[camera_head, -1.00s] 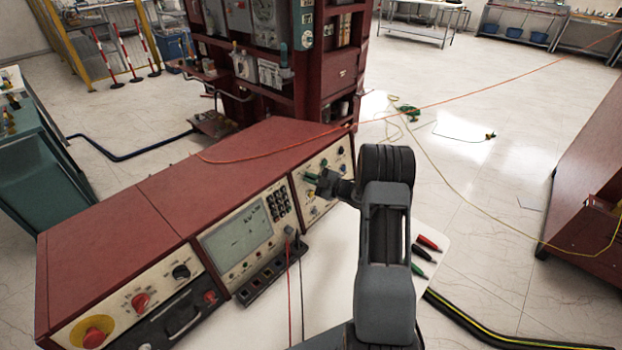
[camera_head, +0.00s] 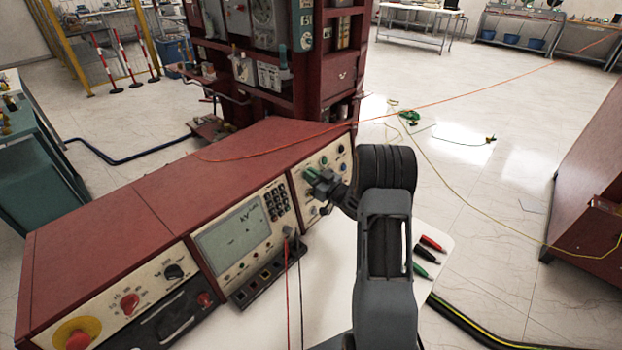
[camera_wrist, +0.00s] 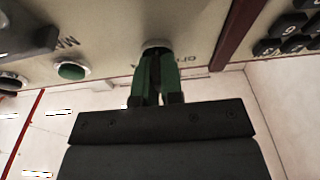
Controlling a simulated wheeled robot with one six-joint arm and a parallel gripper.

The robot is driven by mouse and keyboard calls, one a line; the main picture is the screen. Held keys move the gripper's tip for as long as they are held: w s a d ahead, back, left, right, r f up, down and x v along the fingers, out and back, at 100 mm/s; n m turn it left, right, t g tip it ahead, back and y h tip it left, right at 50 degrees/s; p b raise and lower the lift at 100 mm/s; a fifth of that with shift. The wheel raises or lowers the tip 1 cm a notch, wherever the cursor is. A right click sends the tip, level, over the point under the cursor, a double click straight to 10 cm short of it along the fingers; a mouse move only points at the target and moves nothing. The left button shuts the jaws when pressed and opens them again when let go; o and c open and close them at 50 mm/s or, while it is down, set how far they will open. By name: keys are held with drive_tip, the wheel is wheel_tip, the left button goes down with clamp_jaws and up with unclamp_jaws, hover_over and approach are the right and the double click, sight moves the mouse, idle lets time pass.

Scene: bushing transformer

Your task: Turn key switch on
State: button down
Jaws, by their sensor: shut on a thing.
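My gripper (camera_head: 314,175) is at the right part of the control console (camera_head: 120,210), its tips against the cream front panel (camera_head: 326,168). In the wrist view the green fingertips (camera_wrist: 156,75) are closed together around a small round metal switch (camera_wrist: 157,45) on the panel. Most of the key switch is hidden behind the fingertips, so its turn position cannot be told. Partly hidden lettering stands on both sides of it. In the head view the arm and gripper cover part of the panel.
A green button (camera_wrist: 72,71) and a dark knob (camera_wrist: 25,35) sit left of the fingertips in the wrist view. A keypad (camera_head: 276,200) and a display (camera_head: 233,237) are left of my gripper. Red, black and green probes (camera_head: 427,255) lie on the white table at right.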

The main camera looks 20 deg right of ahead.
drive_tip(key=m+h, duration=0.1)
drive_tip(key=m, duration=0.2)
drive_tip(key=m+h, duration=0.1)
drive_tip(key=m, duration=0.1)
drive_tip(key=shift+r+m+t, duration=0.1)
drive_tip(key=shift+m+t, duration=0.2)
drive_tip(key=shift+m, duration=0.1)
drive_tip(key=shift+d+m+h, duration=0.1)
drive_tip(key=shift+m+h, duration=0.55)
drive_tip(key=shift+m, duration=0.7)
drive_tip(key=shift+d+m+h, duration=0.1)
drive_tip(key=shift+m+h, duration=0.55)
drive_tip(key=shift+m, duration=0.7)
drive_tip(key=c, duration=1.3)
unclamp_jaws()
drive_tip(key=shift+o, duration=0.2)
drive_tip(key=shift+s+d+f, duration=0.1)
drive_tip(key=shift+s+f, duration=0.1)
drive_tip(key=shift+s, duration=0.2)
drive_tip(key=s+d+b, duration=0.2)
drive_tip(key=s, duration=1)
drive_tip(key=shift+s+d, duration=0.2)
drive_tip(key=shift+s, duration=0.15)
drive_tip(key=shift+r, duration=0.1)
